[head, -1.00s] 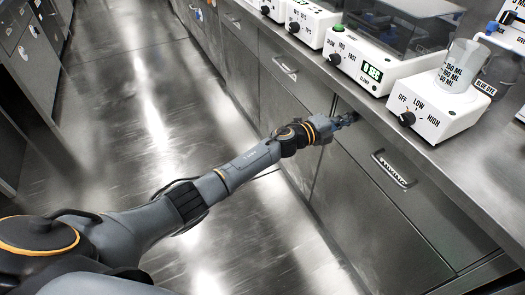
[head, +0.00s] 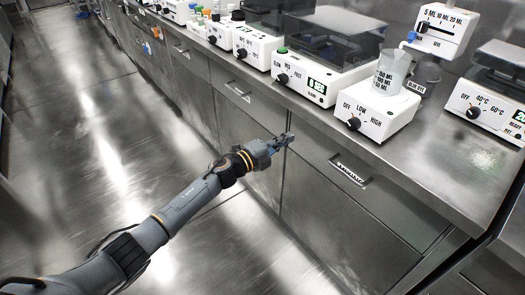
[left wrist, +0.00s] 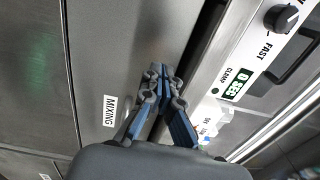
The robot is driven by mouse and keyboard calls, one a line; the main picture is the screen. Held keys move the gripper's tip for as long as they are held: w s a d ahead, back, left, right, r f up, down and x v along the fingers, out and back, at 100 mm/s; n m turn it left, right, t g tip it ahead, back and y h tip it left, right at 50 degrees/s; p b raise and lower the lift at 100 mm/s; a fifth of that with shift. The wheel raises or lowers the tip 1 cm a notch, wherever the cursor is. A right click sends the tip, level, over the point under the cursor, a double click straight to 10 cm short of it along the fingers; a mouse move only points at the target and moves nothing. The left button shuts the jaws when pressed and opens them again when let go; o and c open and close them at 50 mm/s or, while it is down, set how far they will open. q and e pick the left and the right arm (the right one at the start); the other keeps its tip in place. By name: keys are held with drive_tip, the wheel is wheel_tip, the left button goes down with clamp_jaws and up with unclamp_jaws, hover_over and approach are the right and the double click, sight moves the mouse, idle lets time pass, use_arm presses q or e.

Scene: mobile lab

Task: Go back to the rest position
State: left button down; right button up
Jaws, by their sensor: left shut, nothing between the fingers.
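My left gripper (head: 286,139) is shut and empty, held out in front of the steel drawer fronts just below the counter edge in the head view. In the left wrist view its blue-grey fingers (left wrist: 160,76) meet at the tips, close to a drawer front labelled MIXING (left wrist: 110,111). My left arm (head: 170,215) stretches out from the lower left. My right gripper does not show in either view.
The steel counter (head: 432,158) carries a LOW/HIGH device (head: 376,118) with a beaker (head: 391,70) on it, a timer shaker (head: 318,75), and a heater (head: 487,112) at the right. A drawer handle (head: 348,171) juts out. The floor (head: 75,150) at left is clear.

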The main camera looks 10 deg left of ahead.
use_arm(q)
drive_tip(key=s+a+f+n+g+y, duration=0.2)
drive_tip(key=s+a+f+n+y, duration=0.4)
drive_tip(key=s+f+n, duration=0.4)
drive_tip(key=s+a+f+n+g+y, duration=0.2)
drive_tip(key=s+a+f+n+y, duration=0.3)
drive_tip(key=s+f+n, duration=0.5)
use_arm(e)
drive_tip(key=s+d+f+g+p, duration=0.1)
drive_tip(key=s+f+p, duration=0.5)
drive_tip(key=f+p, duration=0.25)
use_arm(q)
drive_tip(key=s+a+f+n+g+p, duration=0.1)
drive_tip(key=s+f+g+p, duration=0.2)
drive_tip(key=s, duration=1.1)
drive_tip(key=s+f+n+g+p, duration=0.1)
drive_tip(key=s+f+g+p, duration=0.2)
drive_tip(key=s+f, duration=0.5)
drive_tip(key=s+a+f+n+g+p, duration=0.1)
drive_tip(key=s+f+g+p, duration=0.2)
drive_tip(key=s, duration=1.7)
wheel_tip(320, 180, down, 2)
drive_tip(key=shift+a+f+p, duration=0.25)
drive_tip(key=shift+a+p, duration=0.1)
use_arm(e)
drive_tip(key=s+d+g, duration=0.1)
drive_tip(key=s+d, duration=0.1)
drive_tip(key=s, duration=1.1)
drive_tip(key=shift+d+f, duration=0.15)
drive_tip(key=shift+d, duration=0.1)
